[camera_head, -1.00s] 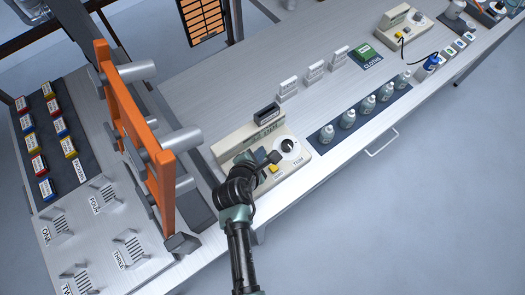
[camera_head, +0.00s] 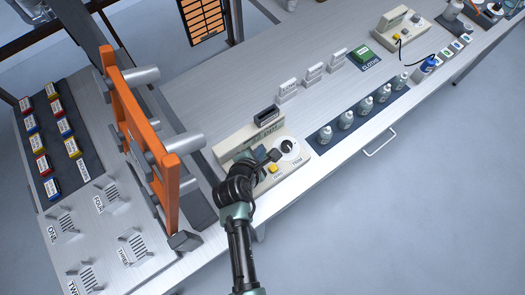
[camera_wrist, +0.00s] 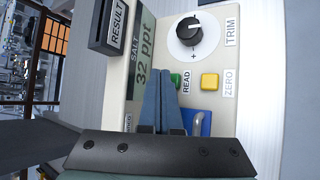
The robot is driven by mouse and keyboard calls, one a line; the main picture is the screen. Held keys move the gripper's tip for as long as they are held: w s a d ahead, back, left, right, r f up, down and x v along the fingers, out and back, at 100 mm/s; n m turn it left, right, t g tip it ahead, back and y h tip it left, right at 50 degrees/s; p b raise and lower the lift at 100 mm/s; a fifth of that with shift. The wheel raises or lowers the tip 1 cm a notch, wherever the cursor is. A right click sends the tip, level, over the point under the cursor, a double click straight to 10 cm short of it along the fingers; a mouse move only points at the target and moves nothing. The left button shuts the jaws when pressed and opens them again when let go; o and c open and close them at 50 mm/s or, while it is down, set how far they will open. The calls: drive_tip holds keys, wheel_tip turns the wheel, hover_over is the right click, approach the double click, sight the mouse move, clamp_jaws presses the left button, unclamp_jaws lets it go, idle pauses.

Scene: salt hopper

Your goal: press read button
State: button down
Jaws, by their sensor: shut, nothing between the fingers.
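The salt meter (camera_head: 228,147) is a beige box on the bench, seen close in the wrist view (camera_wrist: 150,22). Its green READ button (camera_wrist: 176,79) is partly hidden behind my fingertips, beside the READ label (camera_wrist: 187,82). The display (camera_wrist: 141,65) reads "SALT 32 ppt". My gripper (camera_wrist: 167,88) is shut and empty, its blue fingers pointing at the READ button's edge. I cannot tell whether they touch it. In the head view my arm reaches over the meter's front and hides the READ button.
The yellow ZERO button (camera_wrist: 209,81) and white TRIM dial (camera_wrist: 193,35) are close to my fingers. A blue part (camera_wrist: 199,123) sits beside them. An orange frame (camera_head: 165,185) stands left of my arm. Bottles (camera_head: 346,120) stand to the right.

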wheel_tip(320, 180, up, 5)
drive_tip(key=p, duration=0.4)
drive_tip(key=shift+p, duration=0.4)
drive_tip(key=shift+f, duration=0.1)
idle(0.3)
